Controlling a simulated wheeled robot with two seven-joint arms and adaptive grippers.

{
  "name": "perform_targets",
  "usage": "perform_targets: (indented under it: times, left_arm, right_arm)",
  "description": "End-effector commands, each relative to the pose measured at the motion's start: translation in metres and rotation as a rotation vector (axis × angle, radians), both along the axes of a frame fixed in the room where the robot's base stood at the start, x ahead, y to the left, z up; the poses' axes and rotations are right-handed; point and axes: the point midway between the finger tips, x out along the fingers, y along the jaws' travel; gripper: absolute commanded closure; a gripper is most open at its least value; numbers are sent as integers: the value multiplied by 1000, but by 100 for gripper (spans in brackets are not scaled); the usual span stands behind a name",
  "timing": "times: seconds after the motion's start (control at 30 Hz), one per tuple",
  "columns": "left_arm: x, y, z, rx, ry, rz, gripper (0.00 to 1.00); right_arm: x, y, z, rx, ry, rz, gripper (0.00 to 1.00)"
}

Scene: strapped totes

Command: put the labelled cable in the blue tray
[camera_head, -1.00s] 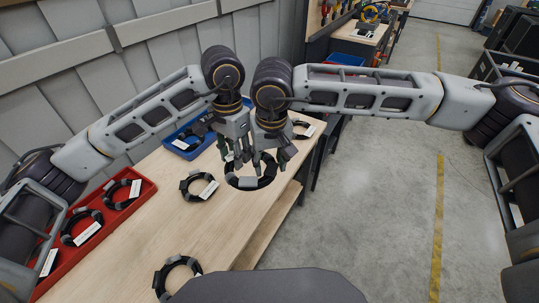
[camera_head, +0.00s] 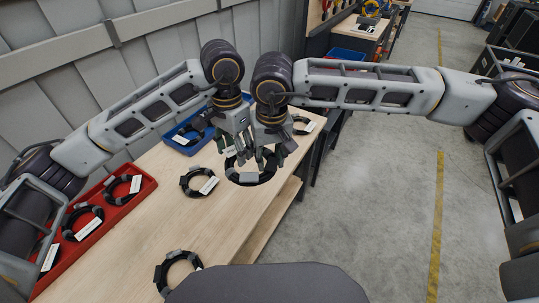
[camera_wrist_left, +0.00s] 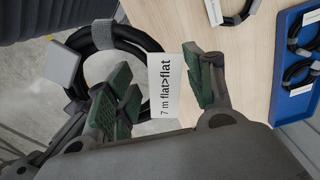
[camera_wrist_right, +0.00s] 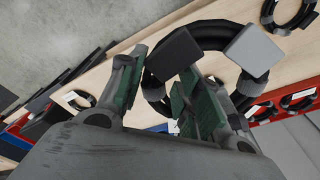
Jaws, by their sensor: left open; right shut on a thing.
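A red tray (camera_head: 150,183) with several labelled coils lies at the table's left. Loose coils lie on the wooden table, one mid-table (camera_head: 187,184), one in front (camera_head: 165,274), one behind my right gripper (camera_head: 300,119). A grey panelled wall runs behind the table.

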Motion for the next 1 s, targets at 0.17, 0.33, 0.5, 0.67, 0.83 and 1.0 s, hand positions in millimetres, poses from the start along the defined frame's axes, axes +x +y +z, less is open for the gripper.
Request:
perform_targets:
  times: [0.17, 0.33, 0.5, 0.67, 0.83, 1.0]
  left_arm:
    - [-1, -2, 1, -4, 0, -5, 42]
    - [-1, -3, 7, -5, -1, -5, 42]
    - [-1, -2, 19, -5, -1, -5, 42]
    - [0, -3, 36, -6, -3, -5, 42]
    - [0, -3, 57, -7, -4, -4, 42]
    - [1, -3, 70, -9, -6, -3, 42]
  right_arm:
    - [1, 1, 1, 4, -2, 0, 99]
    - [1, 1, 1, 4, -2, 0, 99]
    - [0, 1, 1, 4, -2, 0, 99]
    - [0, 1, 0, 3, -1, 0, 99]
    - [-1, 2, -1, 3, 1, 3, 99]
    - [-2, 2, -1, 3, 3, 5, 99]
